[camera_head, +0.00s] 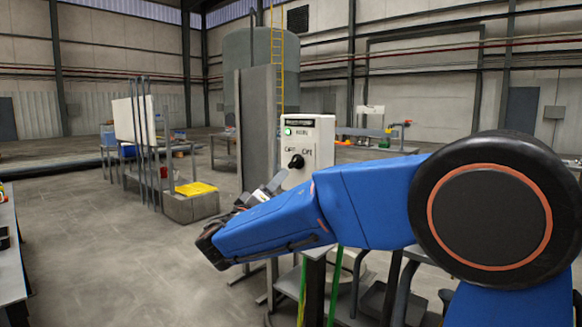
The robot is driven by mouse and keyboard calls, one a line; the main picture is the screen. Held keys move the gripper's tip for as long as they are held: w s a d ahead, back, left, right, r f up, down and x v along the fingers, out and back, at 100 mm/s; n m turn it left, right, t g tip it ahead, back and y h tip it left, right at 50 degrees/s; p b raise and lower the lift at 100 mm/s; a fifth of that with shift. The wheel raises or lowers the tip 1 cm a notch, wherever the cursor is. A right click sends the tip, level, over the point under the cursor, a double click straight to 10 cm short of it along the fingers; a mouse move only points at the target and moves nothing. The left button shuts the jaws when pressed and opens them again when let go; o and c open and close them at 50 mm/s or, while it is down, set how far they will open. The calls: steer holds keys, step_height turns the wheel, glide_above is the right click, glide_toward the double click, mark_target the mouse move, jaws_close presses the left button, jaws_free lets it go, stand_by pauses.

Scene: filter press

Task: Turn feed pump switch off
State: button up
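A pale control box (318,155) stands upright near the middle of the head view. It carries a lit green lamp (288,132) beside a small label, and a black rotary knob (296,161) below two labels that seem to read OFF at left and ON at right. The knob's exact pointing direction is too small to tell. My gripper (268,188) shows as a grey shape behind my blue arm, just below and left of the knob in the picture. My arm covers the box's lower part and much of the gripper. Whether they touch is not clear, and the finger opening cannot be made out.
A tall grey post (258,125) stands just left of the box, before a large tank (238,70). A table edge (10,255) is at far left. The floor between is clear.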

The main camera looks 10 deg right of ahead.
mark_target(293, 164)
steer(key=x, duration=1.3)
steer(key=shift+f, duration=0.1)
steer(key=c, duration=1.1)
